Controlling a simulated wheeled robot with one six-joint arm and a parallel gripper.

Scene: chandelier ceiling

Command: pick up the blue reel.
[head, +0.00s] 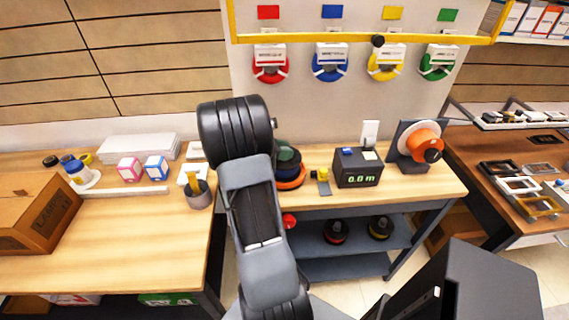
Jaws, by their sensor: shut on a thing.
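A blue reel (330,67) with a white label hangs on the wall panel below the yellow rail, under a blue tag (332,12). It is between a red reel (270,68) and a yellow reel (386,66). A green reel (438,66) hangs at the right. My arm rises from the bottom middle to a thick dark joint, below and left of the blue reel. My gripper is not visible; the arm's far end is hidden behind its links.
A stack of dark and orange reels (291,181) is partly behind my arm. The bench also holds a black meter (358,168) reading 0.0 m and an orange reel on a stand (424,138). A pen cup (199,196) and cardboard box (35,209) are left.

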